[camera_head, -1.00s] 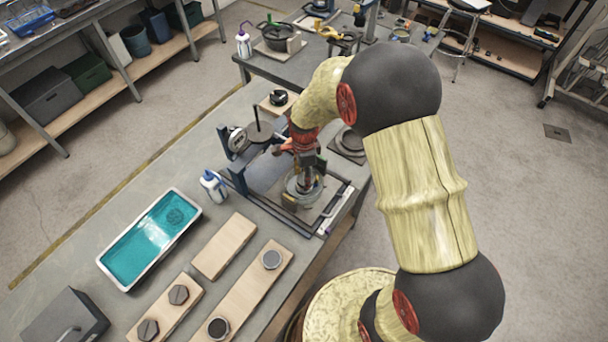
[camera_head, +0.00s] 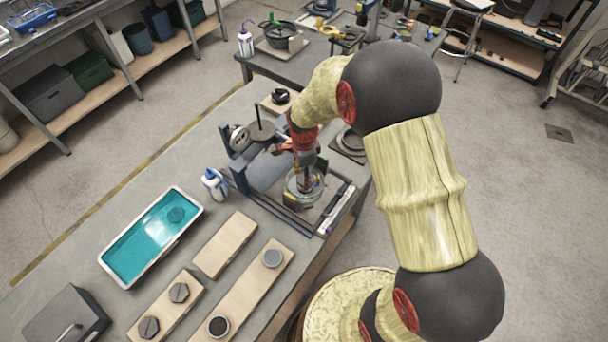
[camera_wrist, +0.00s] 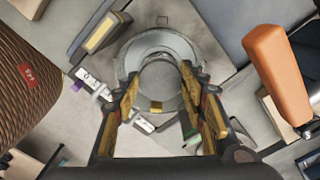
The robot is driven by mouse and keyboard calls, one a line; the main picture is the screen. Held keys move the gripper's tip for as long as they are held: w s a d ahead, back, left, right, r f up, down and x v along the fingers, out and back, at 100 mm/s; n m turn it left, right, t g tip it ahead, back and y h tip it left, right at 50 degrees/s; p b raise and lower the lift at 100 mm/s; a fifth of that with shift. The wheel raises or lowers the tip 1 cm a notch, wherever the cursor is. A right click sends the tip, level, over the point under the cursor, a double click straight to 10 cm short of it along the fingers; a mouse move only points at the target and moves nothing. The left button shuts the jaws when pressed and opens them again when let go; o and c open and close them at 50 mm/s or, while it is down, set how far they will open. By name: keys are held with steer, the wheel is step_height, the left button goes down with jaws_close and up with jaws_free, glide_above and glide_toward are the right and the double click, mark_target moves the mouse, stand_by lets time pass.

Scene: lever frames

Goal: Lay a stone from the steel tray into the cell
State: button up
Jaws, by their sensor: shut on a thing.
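My gripper (camera_head: 303,187) points down over the round cell at the lever frame. In the wrist view its two yellow-padded fingers are shut on a round grey stone (camera_wrist: 161,84). The cell (camera_wrist: 188,48) shows as a pale, clear-walled ring around and below the stone; I cannot tell whether the stone touches it. In the head view the cell (camera_head: 317,180) is partly hidden by my gripper. A dark square tray (camera_head: 336,150) with a round grey piece stands just behind my arm; I cannot tell if it is the steel tray.
A white-rimmed teal tray (camera_head: 113,269) with a dark disc lies to the left. A blue-and-white bottle (camera_head: 214,183) stands beside the frame (camera_head: 276,207). A dial gauge (camera_head: 238,138) stands behind the frame.

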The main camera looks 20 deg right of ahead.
steer(key=shift+f, duration=0.1)
stand_by(0.3)
steer(key=o, duration=1.3)
steer(key=shift+c, duration=0.2)
step_height(320, 180, up, 12)
